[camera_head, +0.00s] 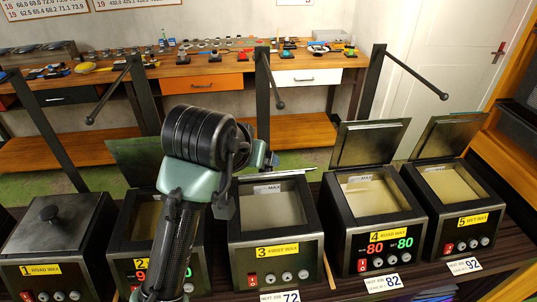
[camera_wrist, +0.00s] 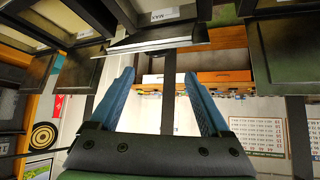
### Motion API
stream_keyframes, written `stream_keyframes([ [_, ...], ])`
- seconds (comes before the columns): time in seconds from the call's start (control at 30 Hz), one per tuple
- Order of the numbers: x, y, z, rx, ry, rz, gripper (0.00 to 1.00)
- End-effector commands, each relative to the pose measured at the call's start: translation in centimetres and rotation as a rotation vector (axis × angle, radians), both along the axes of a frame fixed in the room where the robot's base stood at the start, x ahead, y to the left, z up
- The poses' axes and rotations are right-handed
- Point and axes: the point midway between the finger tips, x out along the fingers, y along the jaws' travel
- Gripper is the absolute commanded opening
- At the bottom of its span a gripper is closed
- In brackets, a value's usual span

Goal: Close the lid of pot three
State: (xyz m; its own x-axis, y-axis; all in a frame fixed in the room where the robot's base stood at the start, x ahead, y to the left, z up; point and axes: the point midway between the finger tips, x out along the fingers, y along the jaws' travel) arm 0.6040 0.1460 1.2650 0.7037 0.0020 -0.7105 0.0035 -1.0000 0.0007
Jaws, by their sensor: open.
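Pot three (camera_head: 275,258), a dark box with a yellow label, stands in the middle of the row in the head view. Its top is open, with pale wax inside. Its lid (camera_head: 285,175) shows almost edge-on as a thin strip along the pot's rear edge. In the wrist view a lid edge (camera_wrist: 160,43) crosses above the fingertips, beside the pot opening with a MAX mark. My gripper (camera_wrist: 159,73) is open, its two blue fingers apart with nothing between them. In the head view my arm hides the fingertips; the hand is behind pot three's rear left side.
Pot one (camera_head: 50,235) is closed with a knobbed lid. Pot two's raised lid (camera_head: 135,160) stands left of my arm. Pots four (camera_head: 378,215) and five (camera_head: 455,205) have raised lids. Black posts with rods (camera_head: 265,90) rise behind the pots, before a wooden bench (camera_head: 200,68).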

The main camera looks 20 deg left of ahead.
Motion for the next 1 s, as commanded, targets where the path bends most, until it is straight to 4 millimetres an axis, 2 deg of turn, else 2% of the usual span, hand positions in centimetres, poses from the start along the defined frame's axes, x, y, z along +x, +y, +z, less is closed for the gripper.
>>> stream_keyframes([
  [0.3, 4.2, 0.0, -4.1, 0.0, 0.004, 0.0, 0.81],
  [0.53, 6.7, 0.0, -6.6, 0.001, 0.001, 0.0, 0.81],
  [0.73, 7.9, 0.0, -7.9, 0.001, 0.0, 0.0, 0.81],
  [1.0, 8.3, 0.0, -8.3, 0.001, -0.002, 0.0, 0.81],
])
